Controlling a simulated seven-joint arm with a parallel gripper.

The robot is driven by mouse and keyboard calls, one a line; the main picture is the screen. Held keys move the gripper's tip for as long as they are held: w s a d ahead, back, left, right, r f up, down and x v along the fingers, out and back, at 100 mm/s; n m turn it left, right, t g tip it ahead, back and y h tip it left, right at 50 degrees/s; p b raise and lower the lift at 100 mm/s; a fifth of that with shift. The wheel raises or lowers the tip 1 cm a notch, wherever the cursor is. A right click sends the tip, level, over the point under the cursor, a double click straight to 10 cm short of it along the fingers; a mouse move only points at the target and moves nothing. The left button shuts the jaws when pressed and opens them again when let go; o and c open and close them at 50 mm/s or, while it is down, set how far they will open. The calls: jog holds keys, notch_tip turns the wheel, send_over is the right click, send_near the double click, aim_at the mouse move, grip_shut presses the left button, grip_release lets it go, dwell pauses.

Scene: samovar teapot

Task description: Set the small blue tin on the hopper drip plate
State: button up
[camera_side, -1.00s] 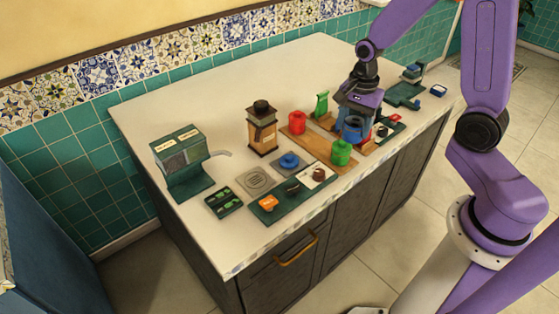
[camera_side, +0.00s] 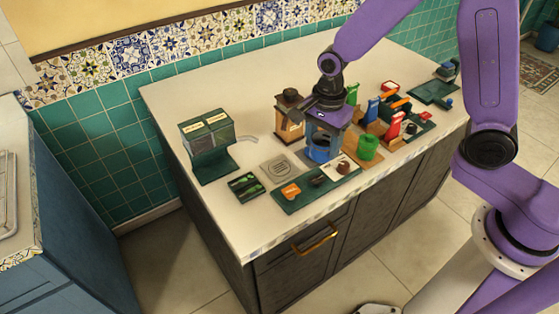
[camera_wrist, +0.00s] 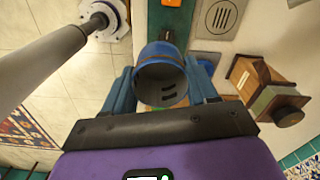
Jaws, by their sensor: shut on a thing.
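The small blue tin (camera_side: 319,151) is in my gripper (camera_side: 325,135), held above the counter near the green tray. In the wrist view the tin (camera_wrist: 162,75) shows its round open mouth between my two fingers (camera_wrist: 162,88), which are shut on it. A grey square plate with a slotted round grate (camera_side: 278,168), which looks like the drip plate, lies bare left of the tin in the side view. It shows at top right of the wrist view (camera_wrist: 218,17). The green hopper (camera_side: 208,145) with two labelled bins and a curved spout stands farther left.
A wooden grinder (camera_side: 288,118) stands behind my gripper. A green tray (camera_side: 312,190) with an orange item lies in front. A green canister (camera_side: 367,147) stands to the right. A small dark box (camera_side: 245,186) lies left of the plate. The counter's back left is clear.

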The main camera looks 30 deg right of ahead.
jog(key=w+a+f, duration=0.1)
jog(key=w+f, duration=0.2)
jog(key=w+a+f, duration=0.1)
jog(key=w+f, duration=0.2)
jog(key=w, duration=0.1)
jog(key=w+a+f, duration=0.1)
jog(key=w+f, duration=0.2)
jog(key=w, duration=0.1)
jog(key=shift+w+a, duration=0.25)
jog(key=shift+a, duration=0.15)
jog(key=shift+w+f, duration=0.1)
jog(key=shift+f, duration=1.55)
jog(key=shift+f, duration=0.1)
jog(key=o, duration=1.1)
jog(key=shift+c, duration=0.2)
notch_tip(320, 180, up, 12)
